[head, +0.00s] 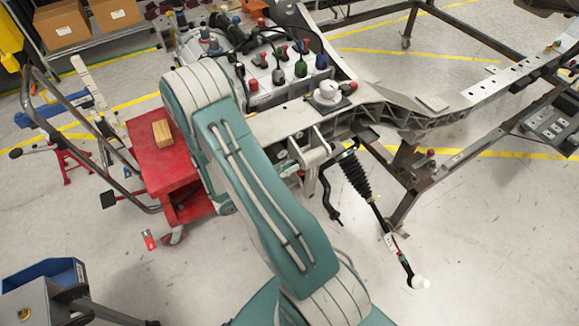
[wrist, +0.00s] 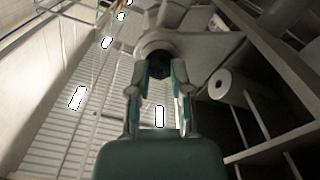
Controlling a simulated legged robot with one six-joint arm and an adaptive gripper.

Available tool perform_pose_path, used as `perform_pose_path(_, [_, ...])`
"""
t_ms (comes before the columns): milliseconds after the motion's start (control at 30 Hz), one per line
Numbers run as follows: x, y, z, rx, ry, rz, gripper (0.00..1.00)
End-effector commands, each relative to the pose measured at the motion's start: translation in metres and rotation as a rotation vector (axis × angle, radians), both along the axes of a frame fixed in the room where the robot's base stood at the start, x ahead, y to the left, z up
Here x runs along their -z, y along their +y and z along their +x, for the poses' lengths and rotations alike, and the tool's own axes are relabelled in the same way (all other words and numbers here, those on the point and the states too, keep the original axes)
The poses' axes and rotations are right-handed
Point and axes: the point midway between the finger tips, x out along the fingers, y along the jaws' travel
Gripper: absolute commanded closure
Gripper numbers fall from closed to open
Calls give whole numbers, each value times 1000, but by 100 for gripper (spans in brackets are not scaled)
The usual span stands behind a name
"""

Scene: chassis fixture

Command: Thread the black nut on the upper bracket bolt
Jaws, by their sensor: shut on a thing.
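In the wrist view, my gripper (wrist: 162,76) points at a grey metal bracket (wrist: 178,42). Its two fingers are closed on the black nut (wrist: 160,64), a dark round shape between the fingertips. The nut lies at or right against the bracket's rounded face. I cannot tell whether it touches the bolt, which is hidden behind the nut and fingers. In the head view, my gripper (head: 290,168) is small and partly hidden by my arm, beside the light metal bracket (head: 317,150) under the chassis frame.
A black-booted steering rod (head: 358,178) hangs just right of the bracket. The chassis frame (head: 400,120) runs above and to the right. A red cart (head: 160,180) with a wooden block stands left. Open floor lies below right.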

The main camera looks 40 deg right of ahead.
Motion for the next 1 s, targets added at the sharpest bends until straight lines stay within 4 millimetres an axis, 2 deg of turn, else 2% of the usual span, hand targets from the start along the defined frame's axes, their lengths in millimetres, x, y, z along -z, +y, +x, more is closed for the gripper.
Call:
perform_pose_path(200, [1, 0, 1, -3, -8, 2, 100])
perform_pose_path(233, [1, 0, 1, -3, -8, 2, 64])
perform_pose_path(267, [1, 0, 1, -3, -8, 2, 51])
perform_pose_path(300, [1, 0, 1, -3, -8, 2, 33])
perform_pose_path(667, [0, 1, 0, -1, -6, 0, 33])
perform_pose_path(1000, [0, 20, 5, -2, -6, -1, 33])
